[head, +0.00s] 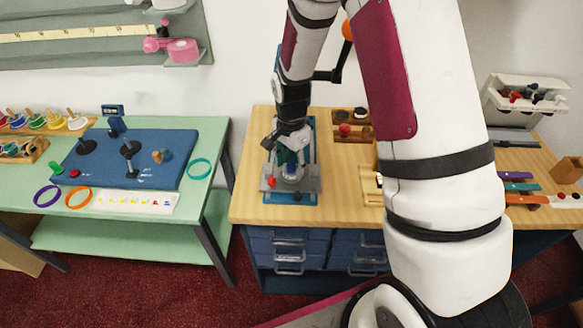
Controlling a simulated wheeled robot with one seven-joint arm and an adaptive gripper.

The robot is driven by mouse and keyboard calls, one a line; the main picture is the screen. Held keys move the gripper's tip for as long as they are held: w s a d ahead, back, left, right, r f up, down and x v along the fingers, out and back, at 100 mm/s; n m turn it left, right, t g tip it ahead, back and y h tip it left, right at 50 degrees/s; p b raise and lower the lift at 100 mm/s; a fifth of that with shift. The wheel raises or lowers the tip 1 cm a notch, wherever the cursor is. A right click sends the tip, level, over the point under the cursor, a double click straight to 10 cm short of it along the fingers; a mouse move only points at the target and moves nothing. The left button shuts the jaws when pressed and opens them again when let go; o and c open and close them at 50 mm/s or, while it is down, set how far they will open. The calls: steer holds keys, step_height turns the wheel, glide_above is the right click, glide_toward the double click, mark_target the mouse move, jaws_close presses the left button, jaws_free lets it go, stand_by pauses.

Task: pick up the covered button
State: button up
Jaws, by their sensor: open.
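My gripper (287,141) is at the end of my arm, pointing down over the left part of the wooden counter (243,207). It is open, and its dark fingers are over the back part of a blue and grey press-like fixture (312,186). A small rounded bluish piece (291,168) sits in the middle of this fixture, just below and in front of the fingers. It may be the covered button, but it is too small to tell. I see nothing held between the fingers, though they partly hide the fixture.
Wooden trays with small pieces (353,132) stand right of the fixture. My arm hides the counter's middle. A white rack (527,98) and coloured strips (520,186) are at the right. A green table (214,150) with a blue panel (98,174) stands left, across a gap.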

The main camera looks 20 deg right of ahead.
steer(key=c, duration=0.9)
steer(key=shift+o, duration=0.2)
